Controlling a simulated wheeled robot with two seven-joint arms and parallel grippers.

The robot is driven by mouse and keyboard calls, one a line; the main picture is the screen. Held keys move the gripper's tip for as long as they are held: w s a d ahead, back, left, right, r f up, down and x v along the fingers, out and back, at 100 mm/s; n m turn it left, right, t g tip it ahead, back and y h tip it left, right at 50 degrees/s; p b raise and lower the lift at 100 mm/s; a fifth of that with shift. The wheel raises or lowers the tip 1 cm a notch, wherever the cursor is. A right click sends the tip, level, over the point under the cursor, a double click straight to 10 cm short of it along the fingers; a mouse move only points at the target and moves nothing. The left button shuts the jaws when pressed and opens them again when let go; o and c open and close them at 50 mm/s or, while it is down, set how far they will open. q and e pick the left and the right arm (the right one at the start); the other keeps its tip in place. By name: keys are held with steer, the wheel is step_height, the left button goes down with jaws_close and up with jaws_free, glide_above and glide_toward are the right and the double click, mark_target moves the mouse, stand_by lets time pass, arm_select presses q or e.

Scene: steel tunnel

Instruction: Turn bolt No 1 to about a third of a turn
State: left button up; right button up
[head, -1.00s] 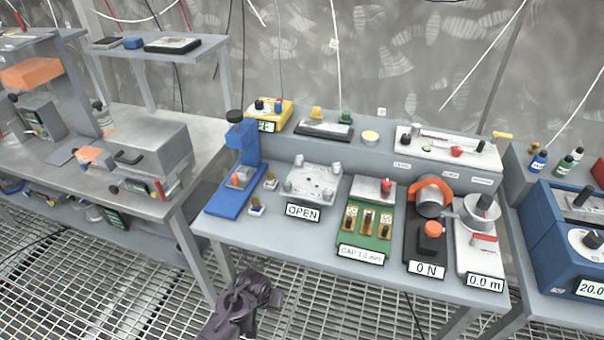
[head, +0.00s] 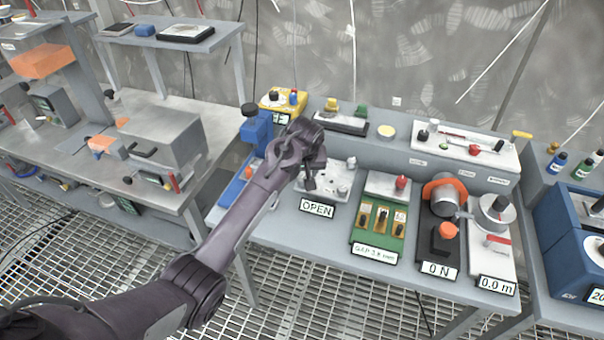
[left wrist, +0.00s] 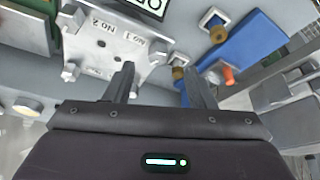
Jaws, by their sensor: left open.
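The bolt plate (head: 331,191) is a light metal plate with a bolt at each corner, behind a sign reading OPEN (head: 317,208). In the left wrist view the plate (left wrist: 105,52) appears upside down, with the marking No 1 (left wrist: 133,39) towards its right side and No 2 (left wrist: 100,22) further left. Bolt No 1 is hard to make out, and my gripper covers the plate's left part in the head view. My left gripper (head: 309,184) is over that part, open, with nothing between its fingers (left wrist: 160,86). I cannot tell whether a finger touches the plate. My right gripper is out of view.
A blue stand (head: 258,135) rises close to the left of my gripper. A green board (head: 378,225) with several small parts stands right of the plate, then a black unit reading 0 N (head: 440,269). A raised shelf with a yellow box (head: 283,105) runs behind.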

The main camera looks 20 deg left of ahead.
mark_target(301, 178)
arm_select(q)
steer(key=x, duration=0.3)
steer(key=w+p+x, duration=0.1)
steer(key=x, duration=0.2)
steer(key=shift+w+a+f, duration=0.1)
steer(key=shift+w+a, duration=0.1)
steer(key=shift+w, duration=0.05)
steer(key=c, duration=1)
